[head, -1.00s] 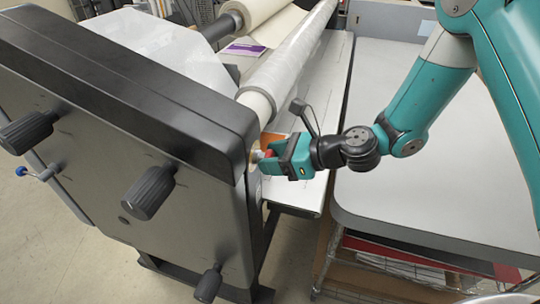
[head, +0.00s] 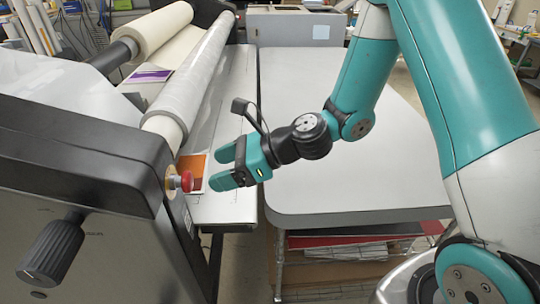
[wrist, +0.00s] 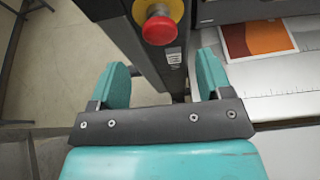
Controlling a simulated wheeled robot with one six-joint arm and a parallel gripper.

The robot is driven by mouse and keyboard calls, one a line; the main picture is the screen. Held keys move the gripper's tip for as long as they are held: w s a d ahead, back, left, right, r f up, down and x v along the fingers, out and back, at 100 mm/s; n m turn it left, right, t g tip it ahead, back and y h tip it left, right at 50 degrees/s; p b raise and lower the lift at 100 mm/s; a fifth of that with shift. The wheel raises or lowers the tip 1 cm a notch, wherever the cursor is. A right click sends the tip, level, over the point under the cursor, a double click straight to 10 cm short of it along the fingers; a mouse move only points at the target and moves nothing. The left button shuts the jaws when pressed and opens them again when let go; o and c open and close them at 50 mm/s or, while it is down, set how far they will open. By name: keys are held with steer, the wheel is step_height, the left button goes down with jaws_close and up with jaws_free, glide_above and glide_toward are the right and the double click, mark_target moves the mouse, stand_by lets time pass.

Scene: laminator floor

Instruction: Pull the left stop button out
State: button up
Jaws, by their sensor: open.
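The left stop button (head: 182,181) is a red mushroom knob on a yellow round base, on the end face of the laminator's black side housing (head: 90,150). In the wrist view the red button (wrist: 160,30) shows at the top centre, ahead of the fingers. My gripper (head: 224,168) is open and empty, to the right of the button and apart from it. In the wrist view the open fingers (wrist: 162,80) stand left and right, with nothing between them. Whether the button is pressed in or out I cannot tell.
An orange and white print (head: 192,170) lies on the laminator's bed behind the button. A clear-wrapped roll (head: 190,85) runs back from the housing. A black knob (head: 52,248) sticks out of the housing's front. A grey table (head: 340,120) stands to the right.

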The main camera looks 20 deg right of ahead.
steer(key=b+v, duration=0.1)
steer(key=v, duration=0.9)
steer(key=shift+d, duration=0.15)
steer(key=shift+s, duration=0.1)
steer(key=s+a+r+n+g+h+b, duration=0.1)
steer(key=s+n+h, duration=0.3)
steer(key=s+n, duration=0.4)
steer(key=s+a+r+n+g+h+b, duration=0.1)
steer(key=s+n+g+h, duration=0.2)
steer(key=s+n, duration=0.5)
steer(key=shift+s+a+n+g+h+b, duration=0.15)
steer(key=shift+a+n+g+h+b, duration=0.4)
steer(key=shift+n, duration=6.05)
steer(key=shift+d+t, duration=0.1)
steer(key=shift+t, duration=0.15)
